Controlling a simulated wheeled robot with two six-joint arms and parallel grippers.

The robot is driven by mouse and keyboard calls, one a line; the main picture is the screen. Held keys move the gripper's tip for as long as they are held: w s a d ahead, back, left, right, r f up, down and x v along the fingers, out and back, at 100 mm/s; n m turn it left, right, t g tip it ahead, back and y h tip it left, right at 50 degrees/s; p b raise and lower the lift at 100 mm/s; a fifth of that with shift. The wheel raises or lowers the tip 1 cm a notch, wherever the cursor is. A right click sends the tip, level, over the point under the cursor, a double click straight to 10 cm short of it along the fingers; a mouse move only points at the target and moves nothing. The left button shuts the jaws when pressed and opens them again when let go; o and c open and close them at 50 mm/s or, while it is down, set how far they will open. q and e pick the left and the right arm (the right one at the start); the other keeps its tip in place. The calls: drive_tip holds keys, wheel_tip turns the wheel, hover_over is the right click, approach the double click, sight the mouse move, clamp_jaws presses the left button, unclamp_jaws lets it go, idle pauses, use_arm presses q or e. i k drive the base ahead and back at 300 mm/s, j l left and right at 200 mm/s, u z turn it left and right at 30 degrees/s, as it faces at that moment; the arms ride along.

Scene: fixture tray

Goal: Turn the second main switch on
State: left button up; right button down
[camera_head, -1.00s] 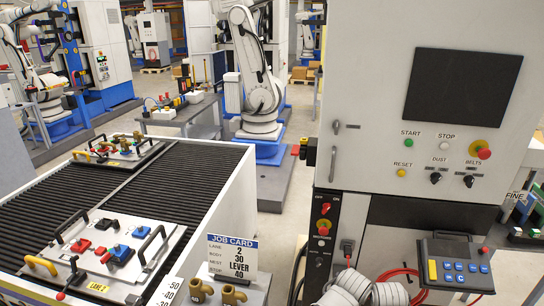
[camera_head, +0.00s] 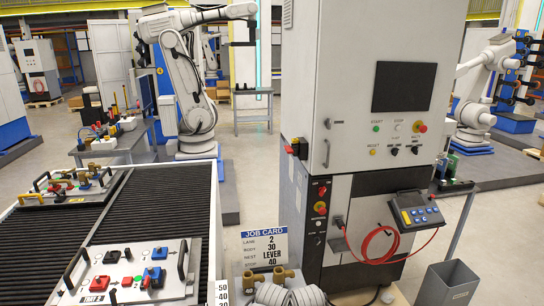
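The grey control cabinet (camera_head: 371,75) stands right of centre. A narrow dark switch panel on its lower left front carries a red-handled switch (camera_head: 322,190) at the top. Below it is a round red knob on a yellow base (camera_head: 320,208). The switch is too small to read its on or off position now. I cannot tell whether it is the second main switch; no other main switch is clearly identifiable. Neither of my grippers is in view.
A conveyor (camera_head: 166,200) with fixture trays is at left. A job card (camera_head: 264,246) and brass fittings (camera_head: 271,279) stand before the cabinet. A red hose (camera_head: 376,244) hangs on it, with a pendant (camera_head: 415,212) beside it. A grey bin (camera_head: 447,285) is at lower right.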

sight(294, 148)
drive_tip(key=j, duration=0.1)
drive_tip(key=i+l, duration=0.1)
drive_tip(key=l, duration=0.8)
drive_tip(key=i+l+u, duration=0.1)
drive_tip(key=l, duration=0.35)
drive_tip(key=i+l, duration=0.2)
drive_tip(key=l, duration=0.15)
drive_tip(key=i+l+u, duration=0.1)
drive_tip(key=l, duration=0.2)
drive_tip(key=i+l+u, duration=0.1)
drive_tip(key=l, duration=0.25)
drive_tip(key=i+l, duration=0.25)
drive_tip(key=i, duration=0.2)
drive_tip(key=i+l+u, duration=0.1)
drive_tip(key=i, duration=0.35)
drive_tip(key=l, duration=0.1)
